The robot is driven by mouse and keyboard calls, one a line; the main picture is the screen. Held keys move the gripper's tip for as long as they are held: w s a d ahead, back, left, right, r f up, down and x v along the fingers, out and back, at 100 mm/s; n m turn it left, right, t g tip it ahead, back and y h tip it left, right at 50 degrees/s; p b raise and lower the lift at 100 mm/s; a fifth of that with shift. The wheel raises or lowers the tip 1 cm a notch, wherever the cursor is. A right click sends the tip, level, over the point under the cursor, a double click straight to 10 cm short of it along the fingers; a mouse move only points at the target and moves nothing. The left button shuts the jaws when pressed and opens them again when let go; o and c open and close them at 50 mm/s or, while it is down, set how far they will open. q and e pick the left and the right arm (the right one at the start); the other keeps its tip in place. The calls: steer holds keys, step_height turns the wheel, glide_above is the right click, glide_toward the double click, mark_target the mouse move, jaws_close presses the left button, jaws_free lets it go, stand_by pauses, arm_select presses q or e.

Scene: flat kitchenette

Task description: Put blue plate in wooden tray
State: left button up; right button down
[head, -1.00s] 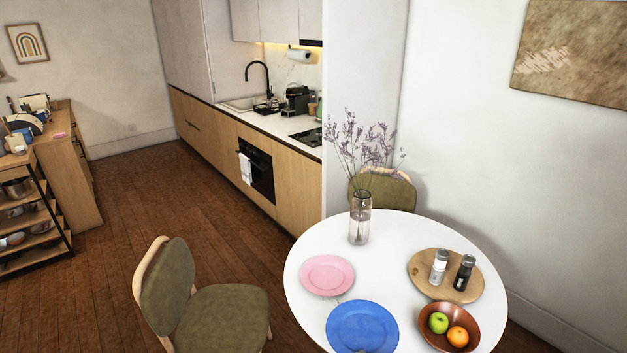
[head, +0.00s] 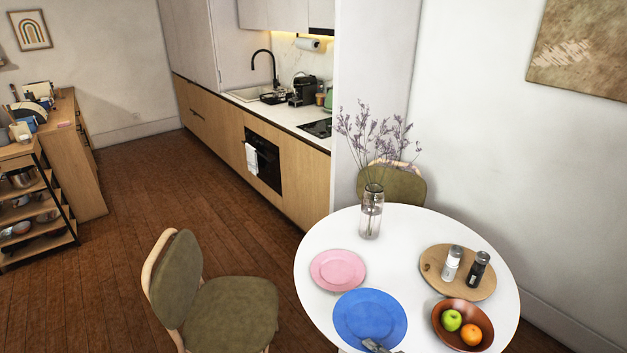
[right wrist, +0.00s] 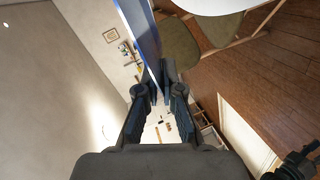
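The blue plate (head: 368,312) shows at the near edge of the round white table, beside a pink plate (head: 338,270). My right gripper (head: 378,346) is at its near rim, only the tip showing in the head view. In the right wrist view the blue plate (right wrist: 138,25) is seen edge-on, its rim between the fingers of my right gripper (right wrist: 163,85). I cannot tell whether they are pressed on it. A round wooden board (head: 434,266), the only tray-like wooden thing, lies to the right and carries two shakers. My left gripper is out of view.
A brown bowl (head: 444,335) with a green apple and an orange stands right of the blue plate. A glass vase (head: 371,215) with dry stems stands at the back. A green chair (head: 225,305) is left of the table (head: 400,255). The table's middle is clear.

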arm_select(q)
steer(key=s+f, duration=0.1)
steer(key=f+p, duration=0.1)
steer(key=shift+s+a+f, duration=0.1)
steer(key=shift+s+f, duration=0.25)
arm_select(e)
steer(key=s+d+r+m+t+h, duration=0.1)
steer(key=s+d+r, duration=0.3)
steer(key=s+r, duration=0.2)
steer(key=shift+s+r+m+h, duration=0.3)
steer(key=shift+r+h, duration=0.1)
steer(key=shift+r, duration=0.2)
steer(key=shift+w+d+r, duration=0.1)
